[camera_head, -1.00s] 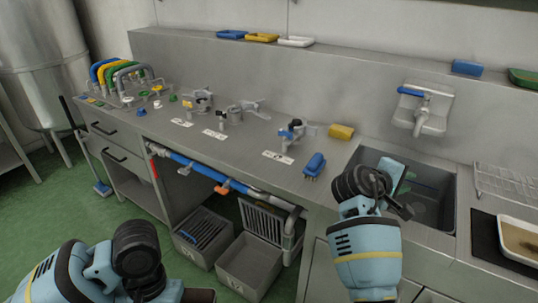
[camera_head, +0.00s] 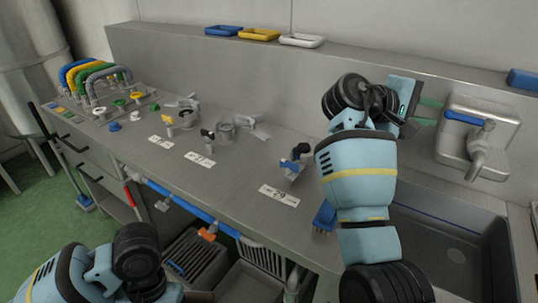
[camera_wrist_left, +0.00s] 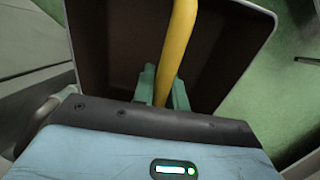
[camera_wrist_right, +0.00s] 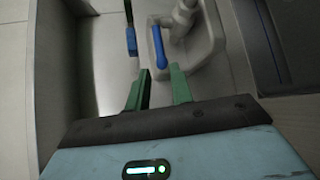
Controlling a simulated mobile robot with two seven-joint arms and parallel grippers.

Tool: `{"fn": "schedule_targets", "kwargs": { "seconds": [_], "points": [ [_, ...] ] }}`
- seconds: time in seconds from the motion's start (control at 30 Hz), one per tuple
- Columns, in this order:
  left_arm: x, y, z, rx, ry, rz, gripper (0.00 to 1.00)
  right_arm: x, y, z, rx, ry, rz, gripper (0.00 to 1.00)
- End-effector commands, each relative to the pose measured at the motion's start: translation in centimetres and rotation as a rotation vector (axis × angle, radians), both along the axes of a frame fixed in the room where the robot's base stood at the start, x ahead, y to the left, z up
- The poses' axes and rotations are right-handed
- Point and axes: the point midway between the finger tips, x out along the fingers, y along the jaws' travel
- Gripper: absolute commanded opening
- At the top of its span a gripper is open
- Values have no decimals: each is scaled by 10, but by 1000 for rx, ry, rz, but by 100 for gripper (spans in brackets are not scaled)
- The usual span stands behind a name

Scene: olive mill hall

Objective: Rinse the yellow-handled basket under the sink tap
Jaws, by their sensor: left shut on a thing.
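My left gripper (camera_wrist_left: 163,88) is shut on the yellow handle (camera_wrist_left: 178,40) in the left wrist view. The grey-rimmed, dark-inside basket (camera_wrist_left: 222,40) shows below the handle. The basket is out of the head view, where only my left arm shows at the lower left. My right gripper (camera_head: 428,112) is open and empty, just left of the wall tap (camera_head: 478,160). In the right wrist view the tap's blue lever (camera_wrist_right: 158,48) lies ahead of the open fingers (camera_wrist_right: 161,92), apart from them. The sink basin (camera_head: 455,245) is below the tap, partly hidden by my right arm.
Several small valves and numbered labels (camera_head: 279,195) sit on the steel counter (camera_head: 235,180). A blue brush (camera_head: 324,216) lies beside my right arm. Blue, yellow and white trays (camera_head: 301,40) stand on the back ledge. Grey crates (camera_head: 190,258) are under the counter.

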Motion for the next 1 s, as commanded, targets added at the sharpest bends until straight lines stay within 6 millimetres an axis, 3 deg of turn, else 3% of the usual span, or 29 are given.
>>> {"fn": "schedule_targets", "kwargs": {
  "seconds": [0.27,0.8,1.0],
  "points": [
    [1,0,2,0,-3,0,0,2,-10,-2,1,0,-1,23],
    [3,0,14,0,-18,0,0,19,-89,-18,-1,0,-1,23],
    [4,0,16,0,-21,0,0,23,-108,-23,-1,0,0,23]
  ]
}}
